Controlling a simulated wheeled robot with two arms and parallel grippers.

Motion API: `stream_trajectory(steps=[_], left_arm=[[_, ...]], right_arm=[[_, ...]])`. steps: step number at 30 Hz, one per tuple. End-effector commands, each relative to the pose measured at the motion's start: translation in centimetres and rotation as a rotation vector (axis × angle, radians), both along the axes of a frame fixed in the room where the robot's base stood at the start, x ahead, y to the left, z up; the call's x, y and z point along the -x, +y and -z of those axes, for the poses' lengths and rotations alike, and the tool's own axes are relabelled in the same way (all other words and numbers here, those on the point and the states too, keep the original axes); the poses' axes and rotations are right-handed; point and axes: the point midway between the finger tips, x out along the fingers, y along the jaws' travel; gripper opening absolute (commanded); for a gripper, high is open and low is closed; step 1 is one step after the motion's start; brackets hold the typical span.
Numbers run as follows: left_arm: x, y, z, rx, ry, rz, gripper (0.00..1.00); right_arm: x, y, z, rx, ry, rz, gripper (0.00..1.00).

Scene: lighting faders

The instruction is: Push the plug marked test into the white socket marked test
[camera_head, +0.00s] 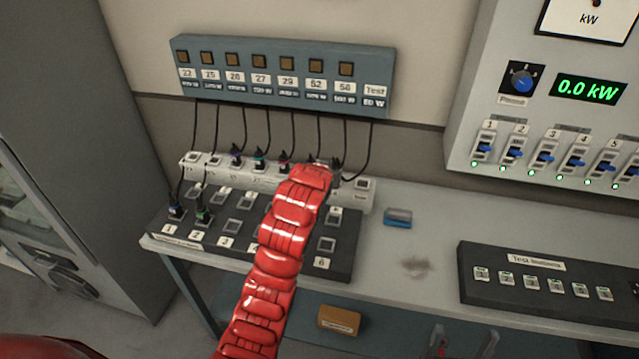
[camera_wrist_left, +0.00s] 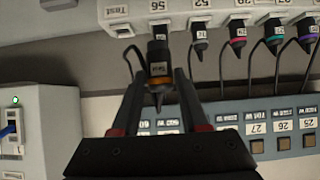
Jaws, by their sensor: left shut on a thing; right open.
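The white socket strip stands at the back of the bench. Its end socket marked Test (camera_head: 362,185) looks empty, and it also shows in the left wrist view (camera_wrist_left: 119,28). My left arm reaches over the bench and its gripper (camera_wrist_left: 158,90) is shut on a dark plug (camera_wrist_left: 158,52) with an orange band. In the head view the arm mostly hides this. My right gripper (camera_head: 463,343) is open and empty, low in front of the bench.
Other plugs (camera_head: 260,160) with hanging cables sit along the strip. A grey labelled box (camera_head: 285,66) hangs above. A dark numbered panel (camera_head: 335,262) lies in front, partly hidden by my arm. A blue block (camera_head: 398,217) and the Test panel (camera_head: 540,290) are to the right.

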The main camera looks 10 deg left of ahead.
Motion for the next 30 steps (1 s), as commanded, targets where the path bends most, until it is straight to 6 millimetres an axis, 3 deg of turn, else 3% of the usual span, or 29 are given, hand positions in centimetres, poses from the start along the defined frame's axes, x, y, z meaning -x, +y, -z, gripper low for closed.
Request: stream_trajectory(steps=[30], left_arm=[[-8.9, -6.9, 0.3, 0.000, 0.006, 0.001, 0.00]], right_arm=[[0.0, 0.0, 4.8, 0.000, 0.000, 0.000, 0.82]])
